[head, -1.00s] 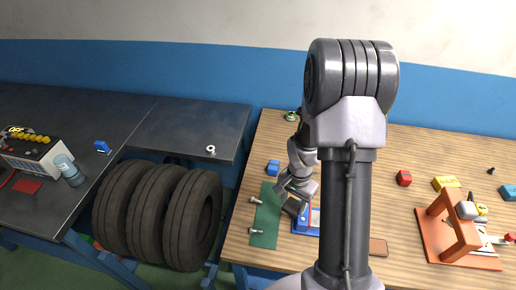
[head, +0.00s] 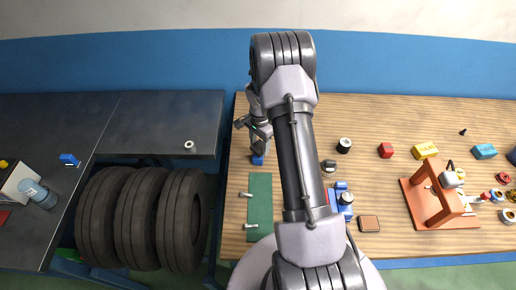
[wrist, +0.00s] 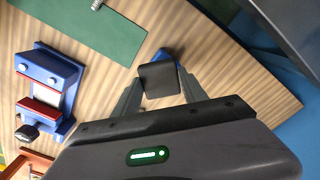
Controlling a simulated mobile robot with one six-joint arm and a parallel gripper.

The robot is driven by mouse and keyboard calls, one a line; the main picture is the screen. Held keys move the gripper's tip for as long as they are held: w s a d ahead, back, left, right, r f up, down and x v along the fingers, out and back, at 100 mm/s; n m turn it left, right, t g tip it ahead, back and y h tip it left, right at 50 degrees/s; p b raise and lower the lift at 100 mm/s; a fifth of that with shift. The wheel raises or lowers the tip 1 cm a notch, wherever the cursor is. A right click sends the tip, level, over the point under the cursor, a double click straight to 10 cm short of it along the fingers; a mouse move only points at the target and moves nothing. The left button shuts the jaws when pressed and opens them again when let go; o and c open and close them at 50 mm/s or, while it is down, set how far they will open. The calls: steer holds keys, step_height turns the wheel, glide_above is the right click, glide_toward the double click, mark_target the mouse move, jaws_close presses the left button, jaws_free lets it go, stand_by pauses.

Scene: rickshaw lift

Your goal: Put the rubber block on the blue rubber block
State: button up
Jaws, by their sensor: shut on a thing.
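My gripper (wrist: 159,86) is shut on a dark rubber block (wrist: 160,78), which sits between its two fingers in the wrist view. The blue rubber block (wrist: 170,54) shows just past the dark block's edge, mostly hidden by it. In the head view the blue rubber block (head: 257,160) lies near the wooden table's left side, and my gripper (head: 259,145) is directly above it in the picture. I cannot tell whether the two blocks touch.
A green mat (head: 260,205) with bolts lies nearer me, beside a blue and red vise-like fixture (wrist: 48,80). Red (head: 386,150) and yellow (head: 425,150) blocks and an orange press (head: 442,200) stand to the right. Tires (head: 140,220) are at left.

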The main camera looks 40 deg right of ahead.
mark_target(258, 145)
steer(key=shift+w+f, duration=0.1)
steer(key=shift+w, duration=0.35)
step_height(258, 145, down, 4)
steer(key=shift+w+r, duration=0.1)
steer(key=shift+r, duration=0.15)
steer(key=shift+b, duration=0.3)
steer(key=shift+f, duration=0.15)
steer(key=o, duration=1.4)
steer(key=shift+c, duration=0.2)
